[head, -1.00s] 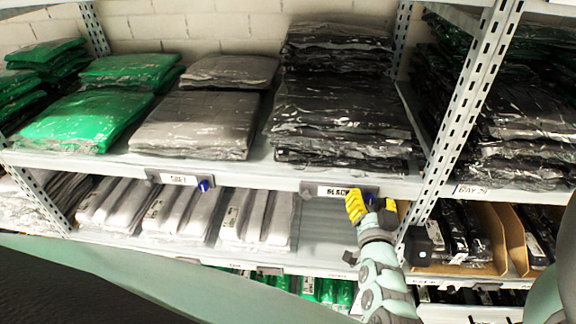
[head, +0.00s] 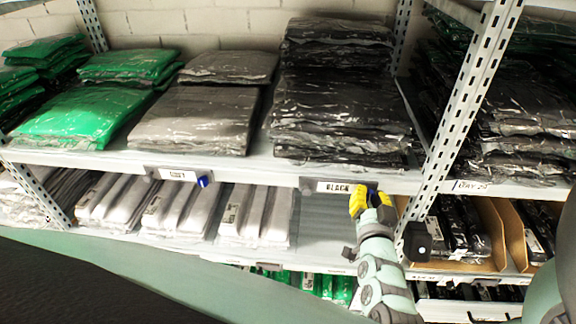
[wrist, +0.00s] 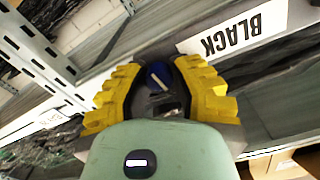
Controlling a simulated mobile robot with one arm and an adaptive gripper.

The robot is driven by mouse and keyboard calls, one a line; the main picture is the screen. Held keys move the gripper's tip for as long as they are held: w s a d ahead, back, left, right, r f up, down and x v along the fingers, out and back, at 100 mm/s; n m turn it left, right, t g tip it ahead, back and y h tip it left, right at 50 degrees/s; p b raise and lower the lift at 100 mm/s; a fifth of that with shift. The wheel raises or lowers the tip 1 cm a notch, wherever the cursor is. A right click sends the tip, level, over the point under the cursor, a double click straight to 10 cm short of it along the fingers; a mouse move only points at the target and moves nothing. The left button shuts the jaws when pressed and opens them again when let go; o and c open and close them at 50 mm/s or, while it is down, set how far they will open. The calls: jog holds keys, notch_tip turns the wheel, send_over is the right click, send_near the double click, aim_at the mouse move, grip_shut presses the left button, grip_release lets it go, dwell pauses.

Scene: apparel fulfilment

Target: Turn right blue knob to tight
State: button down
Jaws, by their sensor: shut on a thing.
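The right blue knob (wrist: 158,76) sits at the end of the BLACK label holder on the shelf edge. In the wrist view it lies between the yellow fingers of my gripper (wrist: 160,92), which are shut on it from both sides. A pale line marks the knob's face. In the head view my gripper (head: 364,199) is at the right end of the BLACK label (head: 336,187) and hides most of the knob. The left blue knob (head: 204,181) is at the right end of the grey label holder, apart from my gripper.
Stacks of black bags (head: 340,110), grey bags (head: 195,118) and green bags (head: 75,118) lie on the shelf above. A perforated metal upright (head: 450,130) stands just right of my gripper. Cardboard bins (head: 480,262) are beyond it. The lower shelf holds white packages (head: 240,215).

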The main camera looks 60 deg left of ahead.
jog(key=shift+s+a+f+b, duration=0.25)
jog(key=shift+a+f+b, duration=0.15)
jog(key=shift+b, duration=0.7)
jog(key=a+b, duration=0.1)
jog(key=b, duration=0.4)
jog(key=shift+s+g+b, duration=0.3)
jog(key=shift+b, duration=0.1)
jog(key=shift+d+b, duration=0.1)
jog(key=shift+b, duration=0.45)
jog(key=shift+w+d+b, duration=0.1)
jog(key=shift+b, duration=0.5)
jog(key=shift+w+d+m+b, duration=0.25)
jog(key=shift+m+b, duration=0.15)
jog(key=shift+b, duration=0.6)
jog(key=shift+w+d+r+m+b, duration=0.1)
jog(key=shift+d+r+m+b, duration=0.15)
jog(key=shift+b, duration=0.45)
jog(key=shift+w+d+r+m+t, duration=0.15)
jog(key=shift+m+t, duration=0.1)
jog(key=shift+t, duration=0.15)
